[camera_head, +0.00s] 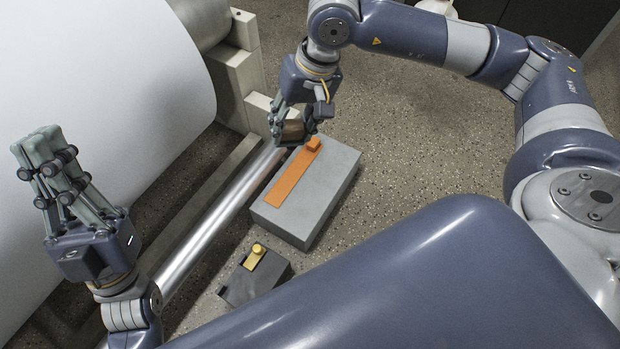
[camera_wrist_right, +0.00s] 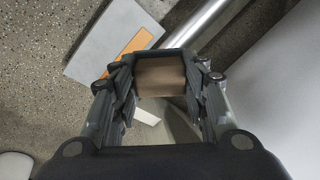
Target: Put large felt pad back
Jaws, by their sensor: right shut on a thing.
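My right gripper (camera_head: 290,128) is shut on a brown block, which I take to be the large felt pad (camera_head: 293,130). The block also shows between the fingers in the right wrist view (camera_wrist_right: 160,77). In the head view the gripper is at the far end of a grey box (camera_head: 335,185) with an orange strip (camera_head: 292,178) on its top. I cannot tell whether the pad touches the box. My left gripper (camera_head: 36,152) is raised in front of the white roll, with nothing visible in it; its finger gap is unclear.
A large white paper roll (camera_head: 100,70) fills the left side. A shiny metal bar (camera_head: 215,225) runs diagonally beside the grey box. A small dark block (camera_head: 240,284) with a yellow piece (camera_head: 255,255) sits nearer me. The speckled floor (camera_head: 430,140) right of the box is clear.

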